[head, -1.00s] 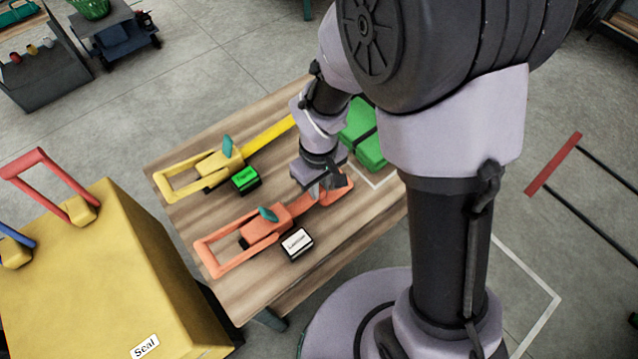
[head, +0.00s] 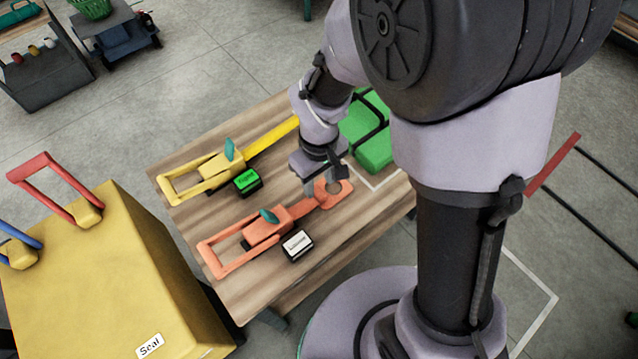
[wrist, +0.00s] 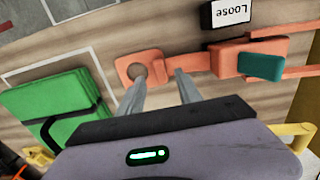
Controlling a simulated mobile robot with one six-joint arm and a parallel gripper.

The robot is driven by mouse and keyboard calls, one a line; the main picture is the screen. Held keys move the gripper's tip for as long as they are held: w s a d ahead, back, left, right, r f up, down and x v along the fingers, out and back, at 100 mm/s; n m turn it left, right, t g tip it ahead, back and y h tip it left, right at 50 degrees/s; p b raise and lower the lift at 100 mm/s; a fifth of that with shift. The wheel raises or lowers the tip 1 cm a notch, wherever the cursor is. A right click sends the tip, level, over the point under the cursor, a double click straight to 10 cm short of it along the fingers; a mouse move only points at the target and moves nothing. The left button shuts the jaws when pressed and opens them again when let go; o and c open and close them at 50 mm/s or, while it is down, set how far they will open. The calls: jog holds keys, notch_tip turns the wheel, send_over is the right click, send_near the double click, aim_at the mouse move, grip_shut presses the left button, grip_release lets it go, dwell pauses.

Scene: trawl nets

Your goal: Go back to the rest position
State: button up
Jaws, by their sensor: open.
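My gripper (head: 322,190) is open and empty, above the ring end of the orange tool (head: 268,228) on the wooden table (head: 215,278). In the wrist view my gripper (wrist: 160,88) shows two spread fingers, with the orange tool (wrist: 200,62) lying beyond them. The orange tool has a ring at one end, a teal tab and a loop handle. I cannot tell from these views how high the fingertips are above it.
A yellow tool (head: 215,168) lies behind the orange one. Small black label blocks (head: 296,244) stand beside both tools. A green strapped bundle (head: 372,145) is at the table's back right. A yellow box (head: 100,275) marked "Seal" stands left. Floor (head: 230,60) beyond is open.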

notch_tip(320, 180, up, 13)
jog(key=p, duration=0.5)
jog(key=shift+r, duration=0.15)
jog(key=s+d+r+m+t+y, duration=0.1)
jog(key=s+d+r+m+t, duration=0.2)
jog(key=s+r+m, duration=0.2)
jog(key=s+d+r+m+t+y, duration=0.1)
jog(key=s+d+r+m+t, duration=0.1)
jog(key=s+r+m, duration=0.4)
notch_tip(320, 180, up, 4)
jog(key=shift+s+d+f+t, duration=0.15)
jog(key=shift+d+t, duration=0.25)
jog(key=shift+d, duration=0.5)
